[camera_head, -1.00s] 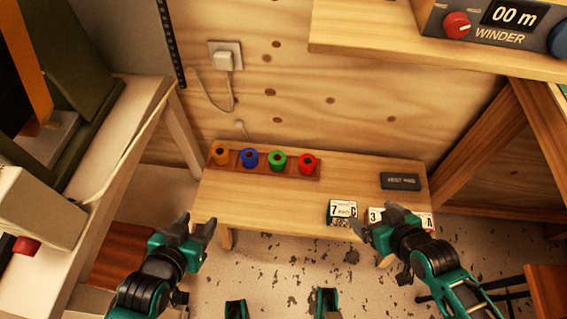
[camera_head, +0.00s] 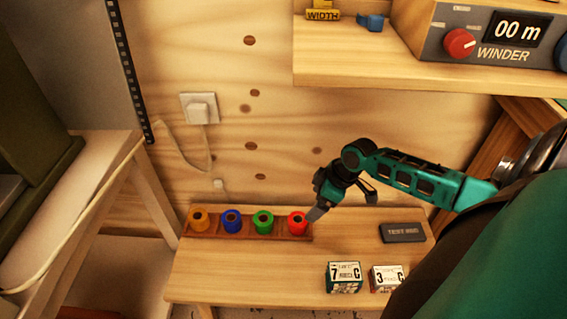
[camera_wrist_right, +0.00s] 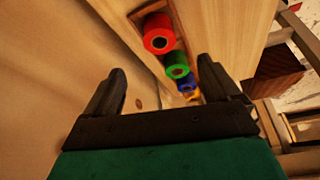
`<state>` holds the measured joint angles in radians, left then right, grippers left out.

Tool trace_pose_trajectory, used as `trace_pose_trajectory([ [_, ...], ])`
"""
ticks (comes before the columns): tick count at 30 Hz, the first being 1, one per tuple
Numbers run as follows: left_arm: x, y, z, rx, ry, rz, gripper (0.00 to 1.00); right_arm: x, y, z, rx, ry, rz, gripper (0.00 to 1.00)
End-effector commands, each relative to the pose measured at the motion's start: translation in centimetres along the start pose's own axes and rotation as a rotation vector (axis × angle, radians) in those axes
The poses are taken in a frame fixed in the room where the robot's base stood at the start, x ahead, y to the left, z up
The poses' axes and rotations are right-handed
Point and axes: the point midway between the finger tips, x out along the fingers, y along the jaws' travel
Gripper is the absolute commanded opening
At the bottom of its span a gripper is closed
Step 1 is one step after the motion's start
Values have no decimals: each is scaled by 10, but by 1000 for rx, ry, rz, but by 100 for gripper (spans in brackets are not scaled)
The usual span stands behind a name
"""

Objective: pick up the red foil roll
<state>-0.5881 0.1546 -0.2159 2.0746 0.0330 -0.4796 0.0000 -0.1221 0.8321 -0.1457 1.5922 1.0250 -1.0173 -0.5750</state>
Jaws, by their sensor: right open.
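The red foil roll (camera_head: 298,222) stands upright at the right end of a wooden rack (camera_head: 250,233) on the low table. It also shows in the right wrist view (camera_wrist_right: 159,34), ahead of the fingers and apart from them. Green (camera_head: 263,221), blue (camera_head: 231,220) and orange (camera_head: 199,219) rolls stand to its left in the same rack. My right gripper (camera_head: 342,206) is open and empty, just right of the red roll. In the right wrist view its two fingers (camera_wrist_right: 163,88) are spread wide. My left gripper is out of view.
On the table (camera_head: 240,275) lie a dark labelled block (camera_head: 402,232) and two small boxes, one (camera_head: 344,277) left of the other (camera_head: 387,278). A shelf (camera_head: 350,75) with the winder (camera_head: 490,38) overhangs the back right. The table front left is clear.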

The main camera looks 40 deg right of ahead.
Motion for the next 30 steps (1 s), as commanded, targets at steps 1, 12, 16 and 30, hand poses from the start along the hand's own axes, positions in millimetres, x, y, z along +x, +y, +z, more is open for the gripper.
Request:
trace_pose_trajectory([
  [1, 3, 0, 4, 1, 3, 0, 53, 10, -1, 1, 2, 1, -3, 89],
  [12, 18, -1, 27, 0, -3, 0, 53, 70, -1, 0, 2, 1, -1, 89],
  [16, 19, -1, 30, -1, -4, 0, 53, 77, 0, 0, 1, 2, 0, 89],
  [30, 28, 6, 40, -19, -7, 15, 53, 125, 1, -1, 0, 0, 1, 89],
])
